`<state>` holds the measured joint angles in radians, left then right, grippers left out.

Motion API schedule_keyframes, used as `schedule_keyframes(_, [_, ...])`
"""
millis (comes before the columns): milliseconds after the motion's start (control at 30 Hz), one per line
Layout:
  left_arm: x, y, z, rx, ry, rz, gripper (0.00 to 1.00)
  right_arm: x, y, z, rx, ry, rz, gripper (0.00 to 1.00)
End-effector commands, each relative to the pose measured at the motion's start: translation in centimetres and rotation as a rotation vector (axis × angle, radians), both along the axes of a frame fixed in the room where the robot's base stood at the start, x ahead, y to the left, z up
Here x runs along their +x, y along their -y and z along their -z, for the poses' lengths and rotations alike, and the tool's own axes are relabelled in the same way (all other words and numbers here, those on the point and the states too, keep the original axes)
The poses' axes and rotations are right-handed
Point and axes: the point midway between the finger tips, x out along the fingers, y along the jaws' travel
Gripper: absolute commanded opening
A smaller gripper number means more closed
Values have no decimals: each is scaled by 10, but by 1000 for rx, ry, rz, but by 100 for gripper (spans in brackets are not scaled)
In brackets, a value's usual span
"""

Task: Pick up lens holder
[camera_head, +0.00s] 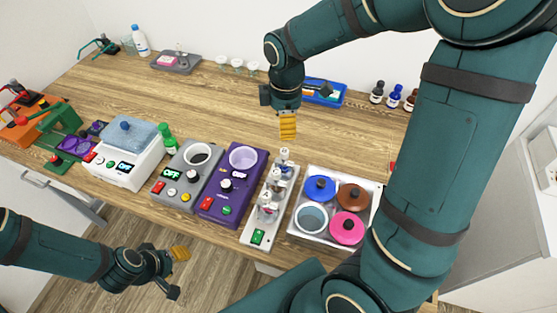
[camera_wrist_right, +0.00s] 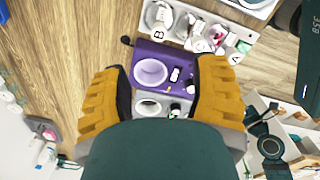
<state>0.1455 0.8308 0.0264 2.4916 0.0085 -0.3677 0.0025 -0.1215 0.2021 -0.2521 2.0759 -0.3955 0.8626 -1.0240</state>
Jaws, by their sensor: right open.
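I cannot tell for sure which thing is the lens holder; a purple piece with round openings (camera_head: 75,147) lies by the green stand (camera_head: 52,140) at the left of the table. My right gripper (camera_head: 288,125) points down above the table, behind the white station with metal units (camera_head: 270,205). In the right wrist view its yellow fingers are spread wide, with nothing between them (camera_wrist_right: 160,88); the purple device (camera_wrist_right: 180,58) shows beyond. My left gripper (camera_head: 180,253) is low at the front left, off the table edge; its finger gap is not clear.
A white box with a blue lid (camera_head: 125,140), a grey device (camera_head: 185,172) and a tray of coloured lidded pots (camera_head: 333,238) line the front edge. A blue tray (camera_head: 325,94) and small bottles (camera_head: 394,97) stand behind. The back middle of the wooden table (camera_head: 200,100) is clear.

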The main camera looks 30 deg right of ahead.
Motion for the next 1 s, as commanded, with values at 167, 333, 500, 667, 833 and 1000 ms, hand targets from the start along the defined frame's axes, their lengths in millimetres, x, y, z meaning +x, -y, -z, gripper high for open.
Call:
schedule_keyframes(167, [0,0,6,1,0,0,47,-1,0,36,-1,-8,0,60])
schedule_keyframes(333, [0,0,9,2,0,0,47,-1,0,64,-1,-6,-1,60])
schedule_keyframes(500, [1,0,10,2,1,-1,47,0,0,77,-1,-4,1,60])
schedule_keyframes(667, [1,0,11,2,1,-1,47,0,1,90,-1,-6,1,60])
schedule_keyframes(833, [1,1,14,3,0,-1,47,1,2,116,0,-7,1,60])
schedule_keyframes(1000, [1,1,15,3,0,-1,47,2,2,129,0,-3,1,60])
